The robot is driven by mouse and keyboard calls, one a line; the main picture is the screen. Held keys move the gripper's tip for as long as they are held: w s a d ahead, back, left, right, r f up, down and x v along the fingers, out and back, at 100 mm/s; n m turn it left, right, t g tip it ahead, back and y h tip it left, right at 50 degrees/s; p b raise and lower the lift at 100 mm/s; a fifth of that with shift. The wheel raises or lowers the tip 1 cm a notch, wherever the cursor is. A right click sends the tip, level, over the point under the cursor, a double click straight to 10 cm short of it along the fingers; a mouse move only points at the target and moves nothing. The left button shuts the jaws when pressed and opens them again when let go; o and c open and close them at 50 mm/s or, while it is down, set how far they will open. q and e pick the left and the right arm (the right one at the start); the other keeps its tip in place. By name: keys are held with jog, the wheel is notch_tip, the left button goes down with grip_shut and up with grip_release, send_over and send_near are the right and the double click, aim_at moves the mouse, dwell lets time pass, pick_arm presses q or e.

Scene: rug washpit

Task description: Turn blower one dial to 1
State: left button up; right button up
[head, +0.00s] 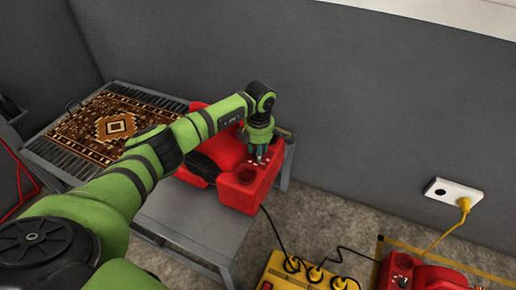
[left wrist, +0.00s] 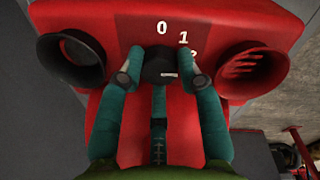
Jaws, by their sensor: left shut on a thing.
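Blower one (head: 240,190) is a red unit with round dark openings, standing on a grey bench. White figures 0 and 1 are printed above and to the right of the dial; a further figure is partly hidden by a finger. A short white mark shows on the dial's lower face; which figure it points to I cannot tell. My left gripper (head: 260,157) comes from above, its teal fingers (left wrist: 160,70) shut on the dial's sides. My right gripper is not in view.
A patterned rug (head: 90,128) lies on a slatted rack at left. A wall socket (head: 448,188) holds a yellow plug. Cables cross the floor.

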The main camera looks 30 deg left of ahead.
pick_arm(q)
jog(key=n, duration=0.4)
jog(key=shift+w+d+n, duration=0.1)
jog(key=shift+d+n, duration=0.2)
jog(key=n+p, duration=0.1)
jog(key=n, duration=0.2)
jog(key=shift+w, duration=0.1)
jog(key=shift+n+g, duration=0.3)
jog(key=shift+n, duration=0.5)
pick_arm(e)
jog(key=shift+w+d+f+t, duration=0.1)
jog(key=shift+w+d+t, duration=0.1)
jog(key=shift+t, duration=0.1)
pick_arm(q)
jog(key=o, duration=0.8)
jog(key=shift+c, duration=0.2)
jog(key=shift+o, duration=0.6)
jog(key=shift+w, duration=0.1)
jog(key=shift+a, duration=0.1)
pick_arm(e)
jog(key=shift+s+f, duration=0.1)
pick_arm(q)
jog(key=shift+a, duration=0.1)
